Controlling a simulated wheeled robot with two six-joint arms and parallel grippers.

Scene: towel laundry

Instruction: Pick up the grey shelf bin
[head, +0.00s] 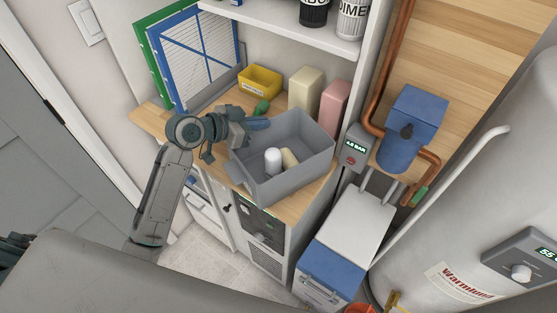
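The grey shelf bin (302,177) stands on the wooden counter in the middle of the head view. It is open at the top and holds a white cylinder (273,160) and a beige item (289,158). A grey tab sticks out at its left end. My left gripper (245,130) is at the bin's upper left rim, close to or touching it. Its fingertips are small and partly hidden, so I cannot tell whether they are open or shut. My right gripper is not in view.
A yellow bin (260,83), a cream box (305,88) and a pink box (334,106) stand behind. A green item (262,107) and a blue piece (258,124) lie near the gripper. A white shelf (290,36) is above; a blue-and-white case (345,238) stands to the right.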

